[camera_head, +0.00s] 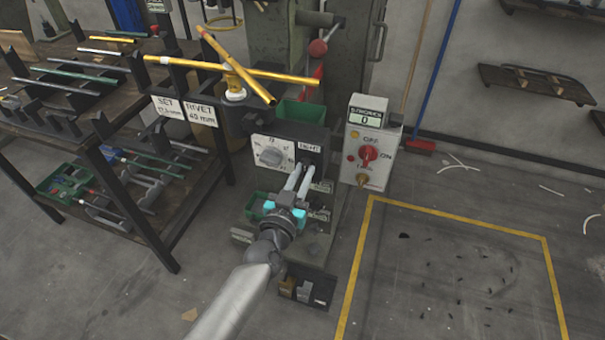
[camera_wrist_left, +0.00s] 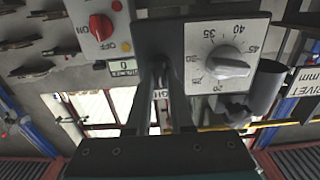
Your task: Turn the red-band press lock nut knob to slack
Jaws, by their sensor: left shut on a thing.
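The red-band press (camera_head: 290,60) stands upright in the middle of the head view, with a red band (camera_head: 318,88) on its column. On its front is a black plate with a small white label (camera_head: 310,147), beside a white dial panel (camera_head: 262,143). My left gripper (camera_head: 304,172) reaches up to this black plate (camera_wrist_left: 148,38). Its fingers (camera_wrist_left: 163,72) are shut on a small part just below the label. That part, apparently the lock nut knob, is mostly hidden between the fingertips in both views, so its turn angle cannot be told. My right gripper is not in view.
A grey control box (camera_head: 368,142) with a red switch (camera_head: 368,153) stands close to the right. Long yellow handles (camera_head: 235,72) cross above the press. A rack of rods (camera_head: 80,75) is at the left.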

